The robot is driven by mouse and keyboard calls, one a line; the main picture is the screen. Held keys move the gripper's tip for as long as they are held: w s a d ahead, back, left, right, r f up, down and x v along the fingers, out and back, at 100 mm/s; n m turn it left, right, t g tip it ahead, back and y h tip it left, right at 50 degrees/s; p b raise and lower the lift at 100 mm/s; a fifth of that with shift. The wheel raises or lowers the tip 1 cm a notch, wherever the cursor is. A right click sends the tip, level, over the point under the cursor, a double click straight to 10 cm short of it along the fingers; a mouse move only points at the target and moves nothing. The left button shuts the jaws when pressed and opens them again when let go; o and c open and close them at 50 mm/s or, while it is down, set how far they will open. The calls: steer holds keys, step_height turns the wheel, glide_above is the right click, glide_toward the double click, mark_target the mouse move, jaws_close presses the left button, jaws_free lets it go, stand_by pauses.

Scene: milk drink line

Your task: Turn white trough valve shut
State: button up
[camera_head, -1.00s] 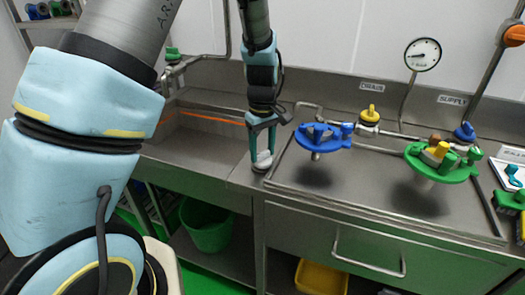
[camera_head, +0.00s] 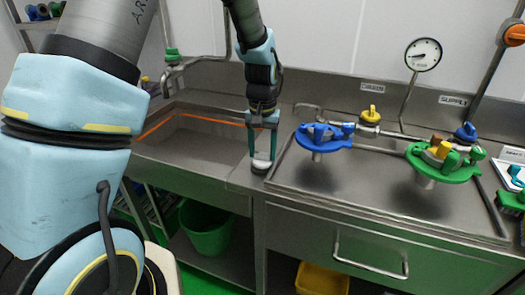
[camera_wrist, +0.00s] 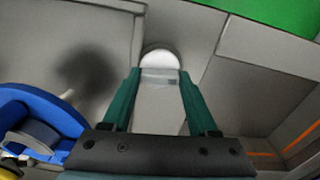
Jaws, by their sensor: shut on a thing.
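The white valve (camera_head: 261,162) is at the counter strip between the trough and the drainboard. In the wrist view its round white end (camera_wrist: 160,58) shows between my fingertips, with a grey band below it. My gripper (camera_head: 263,150) points down with its two teal fingers closed on the sides of the white piece. The fingers also show in the wrist view (camera_wrist: 158,85). The steel trough (camera_head: 150,168) with an orange line inside lies to the left. What is under the white piece is hidden, so I cannot tell the valve's exact angle.
A blue round fixture (camera_head: 325,145) and a green one (camera_head: 445,172) stand over the drainboard (camera_head: 370,200) to the right. A yellow valve (camera_head: 371,115) and a blue valve (camera_head: 465,132) are on the back pipe. A green-handled tap (camera_head: 171,55) is behind the trough.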

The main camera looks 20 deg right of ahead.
mark_target(262, 153)
steer(key=shift+m, duration=0.5)
stand_by(0.3)
steer(key=o, duration=1.4)
steer(key=shift+c, duration=0.2)
step_height(262, 153, up, 11)
steer(key=b, duration=0.2)
steer(key=shift+f, duration=0.1)
